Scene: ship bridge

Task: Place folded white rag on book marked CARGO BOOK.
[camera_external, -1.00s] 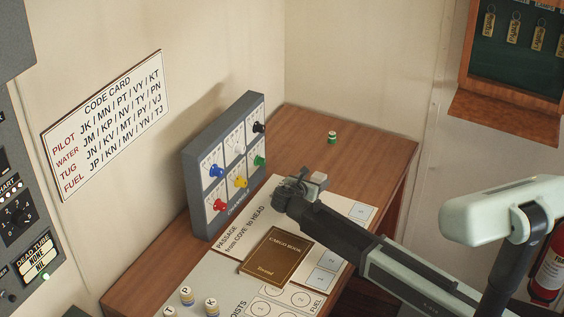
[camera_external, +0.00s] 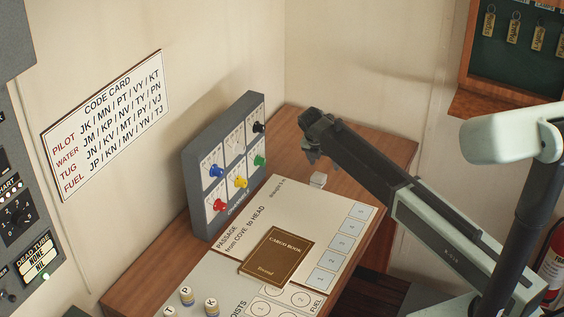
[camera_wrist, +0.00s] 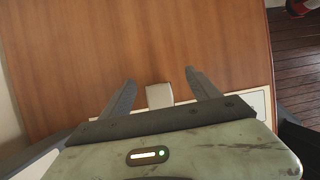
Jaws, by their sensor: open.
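A small whitish block-like piece, which looks like the folded white rag (camera_external: 318,180), lies on the desk by the far edge of the passage sheet. In the wrist view the rag (camera_wrist: 159,95) shows between my two fingers, below them. The brown book marked CARGO BOOK (camera_external: 279,253) lies flat on the sheet, nearer the camera, with nothing on it. My gripper (camera_external: 311,156) is open and empty, raised above the desk slightly beyond the rag. The wrist view shows its spread fingers (camera_wrist: 160,80).
The grey panel with coloured knobs (camera_external: 225,165) stands along the wall left of the sheet. Several small pegs (camera_external: 187,295) marked with letters stand at the front left. The passage sheet (camera_external: 300,207) covers the middle of the desk. Bare wood (camera_wrist: 150,40) lies beyond the rag.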

